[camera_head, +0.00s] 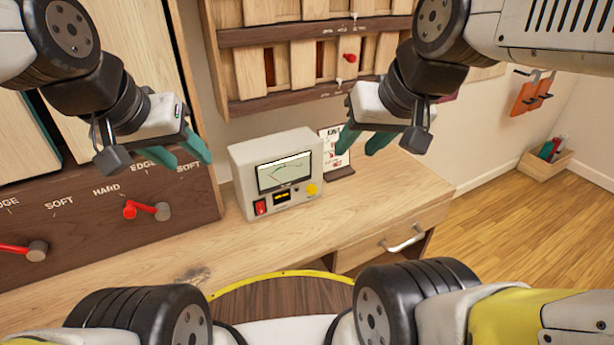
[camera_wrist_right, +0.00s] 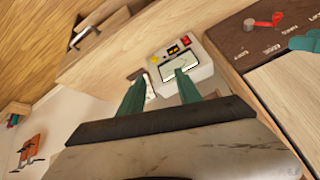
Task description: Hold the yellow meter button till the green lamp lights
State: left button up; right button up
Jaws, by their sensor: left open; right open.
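The meter (camera_head: 275,180) is a pale box on the wooden desk, with a dial window, a red switch and a small dark display with amber marks. Its yellow button (camera_head: 312,189) is at the lower right of the front face. The meter also shows in the right wrist view (camera_wrist_right: 198,66), with the yellow button (camera_wrist_right: 154,59) clear. I cannot make out a lit green lamp. My left gripper (camera_head: 190,151) is open and empty, above and left of the meter. My right gripper (camera_head: 365,140) is open and empty, above and right of the meter, apart from the button.
A card on a stand (camera_head: 337,152) is beside the meter. Left is a dark panel with red-handled knobs (camera_head: 147,210). A shelf rack (camera_head: 310,60) hangs behind. The desk's front right has a drawer handle (camera_head: 403,239). The desk top before the meter is mostly clear.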

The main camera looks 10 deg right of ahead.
grip_shut()
dwell(1.5)
